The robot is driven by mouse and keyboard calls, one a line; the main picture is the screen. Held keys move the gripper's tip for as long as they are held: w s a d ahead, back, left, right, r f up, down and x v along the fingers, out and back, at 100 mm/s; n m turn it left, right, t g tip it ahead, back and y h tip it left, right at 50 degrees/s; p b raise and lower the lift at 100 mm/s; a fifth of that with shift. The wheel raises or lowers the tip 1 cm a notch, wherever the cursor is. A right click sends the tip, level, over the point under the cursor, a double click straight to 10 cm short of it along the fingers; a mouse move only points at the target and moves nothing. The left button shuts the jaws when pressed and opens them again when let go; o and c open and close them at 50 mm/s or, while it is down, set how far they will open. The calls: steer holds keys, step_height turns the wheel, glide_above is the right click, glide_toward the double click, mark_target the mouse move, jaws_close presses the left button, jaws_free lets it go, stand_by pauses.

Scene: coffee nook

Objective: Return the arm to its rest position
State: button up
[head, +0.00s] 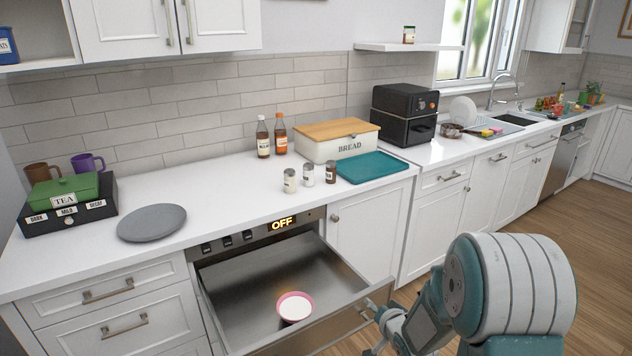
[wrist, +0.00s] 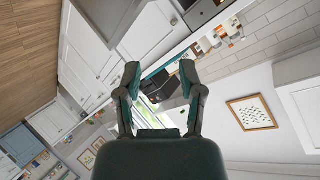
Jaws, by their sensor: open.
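My gripper (wrist: 160,78) is open in the wrist view, with nothing between its fingertips. The wrist view is strongly tilted, and the counter lies beyond the fingers. In the head view my teal and white arm stands at the lower right, beside the front edge of a pulled-out drawer (head: 235,293). The gripper's fingers are not clearly seen there. A pink-rimmed bowl with a white inside (head: 294,307) sits in the drawer, apart from my arm. The display above the drawer reads OFF (head: 282,223).
The open drawer juts out from the cabinets near my arm. On the counter are a grey plate (head: 152,222), a tea box (head: 66,212), several small jars, a bread box (head: 336,149), a teal tray (head: 373,167) and a black appliance (head: 404,113). Wooden floor (head: 540,218) is clear at the right.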

steer(key=s+d+r+n+g+h, duration=0.2)
steer(key=s+d+r+g+h, duration=0.15)
steer(key=s+r, duration=0.95)
steer(key=s+a+r+n+g, duration=0.1)
steer(key=s+r, duration=0.3)
steer(key=s, duration=0.5)
steer(key=s+a+r+n+g, duration=0.2)
steer(key=s+r, duration=0.1)
steer(key=s, duration=0.6)
steer(key=shift+s+r, duration=0.35)
